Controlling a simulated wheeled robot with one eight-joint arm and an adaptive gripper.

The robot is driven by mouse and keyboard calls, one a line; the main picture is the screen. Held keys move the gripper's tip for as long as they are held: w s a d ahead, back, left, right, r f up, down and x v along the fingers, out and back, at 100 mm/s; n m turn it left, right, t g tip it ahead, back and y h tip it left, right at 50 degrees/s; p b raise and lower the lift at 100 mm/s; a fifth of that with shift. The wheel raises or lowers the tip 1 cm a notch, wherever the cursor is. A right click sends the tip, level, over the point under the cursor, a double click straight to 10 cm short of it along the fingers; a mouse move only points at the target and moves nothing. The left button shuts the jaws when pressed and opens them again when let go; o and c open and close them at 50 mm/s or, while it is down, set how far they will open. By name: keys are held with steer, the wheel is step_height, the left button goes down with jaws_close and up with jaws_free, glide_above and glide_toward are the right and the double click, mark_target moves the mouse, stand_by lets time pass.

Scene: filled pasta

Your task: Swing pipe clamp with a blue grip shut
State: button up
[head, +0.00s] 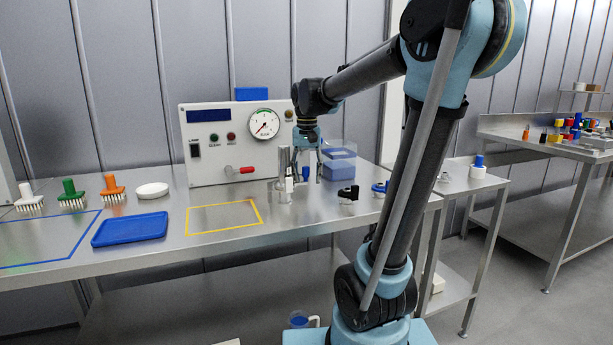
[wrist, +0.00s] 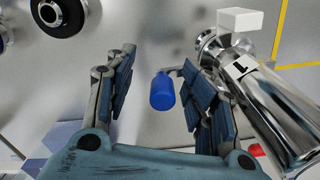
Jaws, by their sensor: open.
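The clamp's blue grip (wrist: 162,92) shows in the wrist view between the two fingers of my gripper (wrist: 158,62), nearer the right finger. A short grey arm runs from it toward a shiny metal pipe (wrist: 262,105) marked "1", partly behind that finger. In the head view, my gripper (head: 306,178) points down over the bench with the blue grip (head: 305,173) between its fingers. My gripper is open; the fingers stand apart, and whether either touches the grip is unclear. The clamp band is mostly hidden, so its exact angle cannot be told.
A control box (head: 235,140) with a gauge and a red-handled lever stands behind. A clear bin (head: 340,160) with blue contents stands behind right. Black (head: 348,194) and blue (head: 380,187) fittings lie to the right. A blue tray (head: 130,229) and brushes are left.

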steer(key=shift+r, duration=4.05)
